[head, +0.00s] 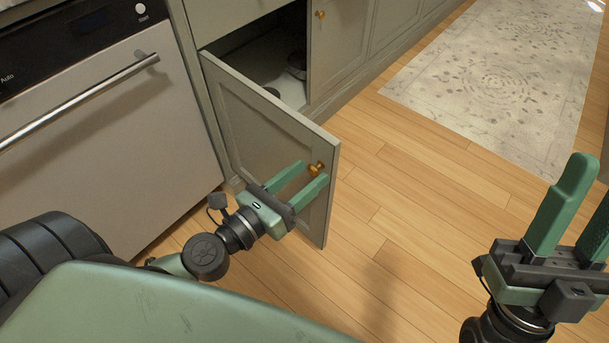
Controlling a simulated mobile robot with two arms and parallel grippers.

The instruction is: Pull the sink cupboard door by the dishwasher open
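The sink cupboard door (262,130) beside the dishwasher (105,125) stands well open, swung out over the floor, and the dark inside of the cupboard (262,60) shows behind it. A brass knob (316,169) sits near the door's free edge. My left gripper (308,172) is in front of the door with its two green fingers apart, one on each side of the knob. I cannot tell whether a finger touches the knob. My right gripper (590,185) is at the right edge, fingers apart and empty, away from the door; part of it is cut off.
The neighbouring cupboard door (338,40) is shut and has its own brass knob (320,14). A dark round object (297,64) stands inside the open cupboard. The wooden floor (420,210) is clear, with a patterned rug (495,70) at the upper right.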

